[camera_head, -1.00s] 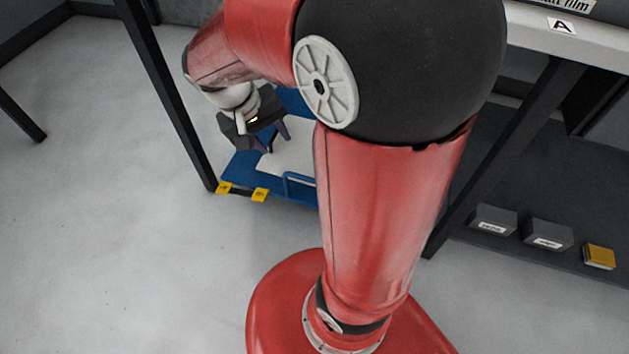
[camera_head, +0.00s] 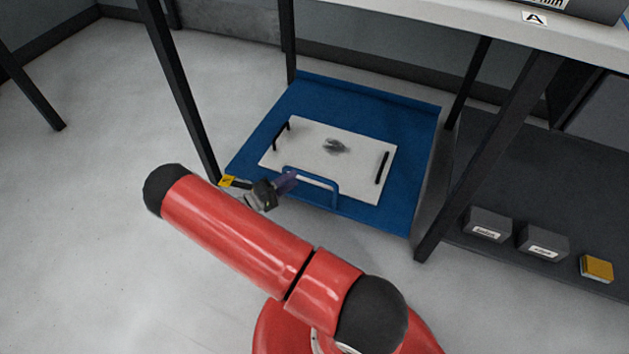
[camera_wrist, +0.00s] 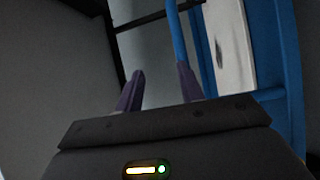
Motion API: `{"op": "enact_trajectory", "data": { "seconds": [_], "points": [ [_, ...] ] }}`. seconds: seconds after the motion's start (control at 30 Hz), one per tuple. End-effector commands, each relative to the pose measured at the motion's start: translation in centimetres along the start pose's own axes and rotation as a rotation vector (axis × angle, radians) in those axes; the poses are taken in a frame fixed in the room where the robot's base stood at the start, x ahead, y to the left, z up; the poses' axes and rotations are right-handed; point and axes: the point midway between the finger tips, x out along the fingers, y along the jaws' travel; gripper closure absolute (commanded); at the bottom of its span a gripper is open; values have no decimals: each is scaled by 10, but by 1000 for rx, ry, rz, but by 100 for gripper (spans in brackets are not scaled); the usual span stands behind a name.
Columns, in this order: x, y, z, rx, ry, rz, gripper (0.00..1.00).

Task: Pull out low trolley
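The low trolley (camera_head: 375,98) is a blue platform near the floor, under the table between its black legs. A blue loop handle (camera_head: 312,177) stands at its front edge. My gripper (camera_head: 290,178) is low at the left end of this handle. In the wrist view my gripper (camera_wrist: 159,72) has its two purple fingers apart, with a gap between them. The blue handle bar (camera_wrist: 176,35) runs down to the right fingertip there. I cannot tell whether it lies between the fingers or touches one.
A white board (camera_head: 300,140) with black handles and a dark smudge lies on the trolley. The table (camera_head: 450,28) spans above, its black leg (camera_head: 185,100) just left of the trolley. Grey boxes (camera_head: 488,225) and a yellow box (camera_head: 597,268) sit on a dark shelf at right. Floor in front is clear.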

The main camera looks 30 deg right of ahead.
Motion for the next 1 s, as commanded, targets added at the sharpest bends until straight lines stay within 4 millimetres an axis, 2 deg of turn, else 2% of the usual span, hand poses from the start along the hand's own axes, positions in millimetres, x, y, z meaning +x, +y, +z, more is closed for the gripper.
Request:
{"op": "enact_trajectory", "data": {
  "seconds": [0.03, 0.1, 0.23, 0.37, 0.73, 1.0],
  "points": [
    [-1, -15, 1, -3, 46, 35, 62],
    [-3, -28, 0, 5, 99, 68, 62],
    [-4, -40, -1, 14, 155, 102, 62],
    [4, -42, -2, 18, 167, 108, 62],
    [59, -36, -11, 17, 163, 106, 62],
    [72, -34, -13, 16, 165, 105, 62]
  ]
}}
